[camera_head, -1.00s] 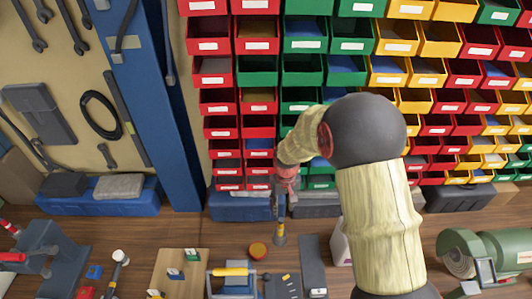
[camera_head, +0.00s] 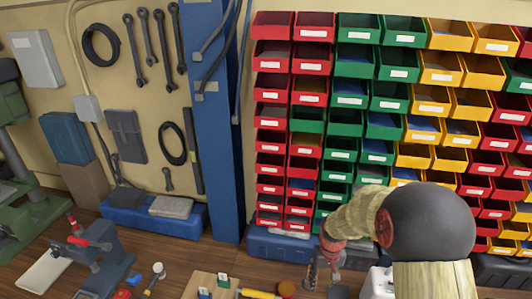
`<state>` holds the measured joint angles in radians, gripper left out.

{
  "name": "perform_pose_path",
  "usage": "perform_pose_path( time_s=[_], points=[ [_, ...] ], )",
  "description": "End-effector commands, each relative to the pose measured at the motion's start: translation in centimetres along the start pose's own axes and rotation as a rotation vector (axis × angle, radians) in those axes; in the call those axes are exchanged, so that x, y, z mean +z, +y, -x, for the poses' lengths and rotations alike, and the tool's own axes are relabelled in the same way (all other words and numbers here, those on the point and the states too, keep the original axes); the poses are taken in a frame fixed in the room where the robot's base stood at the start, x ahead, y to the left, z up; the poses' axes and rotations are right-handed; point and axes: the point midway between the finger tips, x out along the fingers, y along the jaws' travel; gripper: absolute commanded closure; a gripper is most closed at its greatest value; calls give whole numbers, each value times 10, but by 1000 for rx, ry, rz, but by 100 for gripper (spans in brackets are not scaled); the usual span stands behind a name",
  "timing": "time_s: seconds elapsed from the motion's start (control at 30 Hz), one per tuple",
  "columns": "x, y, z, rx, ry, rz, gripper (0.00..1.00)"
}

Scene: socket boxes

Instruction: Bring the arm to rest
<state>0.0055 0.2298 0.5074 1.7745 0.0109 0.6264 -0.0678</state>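My arm shows at the lower right of the head view, with a dark rounded joint and pale yellowish covers. It reaches left to a red wrist part, and my gripper (camera_head: 323,276) hangs below it, low over the workbench in front of the bin wall. The gripper is small and partly cut by the bottom edge of the picture. I cannot tell whether its fingers are open or shut, or whether anything is between them.
A wall of red, green and yellow bins (camera_head: 355,118) stands behind my arm. A blue post (camera_head: 213,130) and a tool board (camera_head: 140,100) are left of it. A vise (camera_head: 100,262), a hammer (camera_head: 155,277) and a wooden board (camera_head: 205,282) stand or lie on the workbench (camera_head: 185,262).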

Motion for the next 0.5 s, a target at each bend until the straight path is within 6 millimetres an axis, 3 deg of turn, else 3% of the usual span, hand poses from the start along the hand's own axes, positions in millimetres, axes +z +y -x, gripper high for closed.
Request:
perform_pose_path(
  time_s=[0.07, 0.27, 0.5],
  points=[
    [1, 0, 0, 0, -5, -5, 62],
    [35, -2, -6, -4, -85, -18, 62],
    [72, -4, 19, -4, -121, -30, 62]
  ],
)
